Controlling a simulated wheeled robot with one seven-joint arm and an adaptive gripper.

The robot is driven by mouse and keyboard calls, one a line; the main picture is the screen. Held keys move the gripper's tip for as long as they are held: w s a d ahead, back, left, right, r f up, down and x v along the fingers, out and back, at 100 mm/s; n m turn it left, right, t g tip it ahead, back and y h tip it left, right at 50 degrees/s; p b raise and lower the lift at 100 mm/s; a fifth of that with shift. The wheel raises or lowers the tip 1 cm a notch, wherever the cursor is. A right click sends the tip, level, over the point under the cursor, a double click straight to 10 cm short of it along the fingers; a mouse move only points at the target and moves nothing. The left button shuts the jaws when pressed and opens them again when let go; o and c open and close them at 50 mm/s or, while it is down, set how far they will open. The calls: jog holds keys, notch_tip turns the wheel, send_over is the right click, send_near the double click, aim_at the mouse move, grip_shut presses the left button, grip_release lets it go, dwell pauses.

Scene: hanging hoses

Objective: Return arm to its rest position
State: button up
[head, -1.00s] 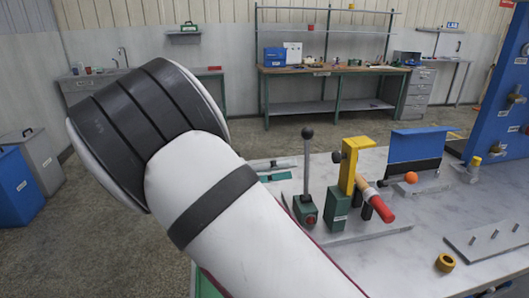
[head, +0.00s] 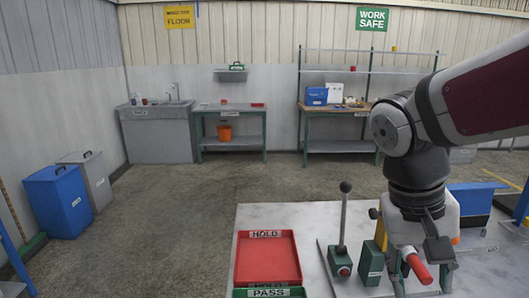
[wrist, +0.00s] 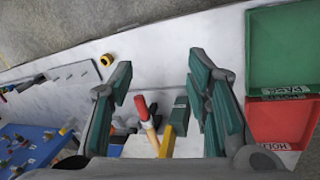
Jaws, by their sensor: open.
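My gripper (head: 423,284) hangs from my arm at the right of the head view, pointing down over the grey worktable (head: 262,215). In the wrist view its two green-padded fingers (wrist: 157,75) are spread apart with nothing held between them. Below and between them show a red-handled tool (wrist: 142,108) and a yellow post (wrist: 166,142) of a fixture. In the head view the red handle (head: 419,269) is partly behind the fingers, and my gripper covers much of the fixture. I see no hose in either current view.
A red HOLD tray (head: 268,260) and a green PASS tray (head: 270,293) sit left of a lever (head: 343,228) with a dark knob. A blue panel (head: 470,203) stands at the right. Bins (head: 60,200) stand far left. The floor behind the table is open.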

jog(key=s+a+r+n+t+y+p, duration=0.2)
jog(key=s+a+r+t+y, duration=0.1)
jog(key=s, duration=0.6)
jog(key=shift+a+r+n+t, duration=0.2)
jog(key=shift+a+n+t, duration=0.15)
jog(key=shift+t, duration=0.55)
jog(key=shift+d, duration=0.1)
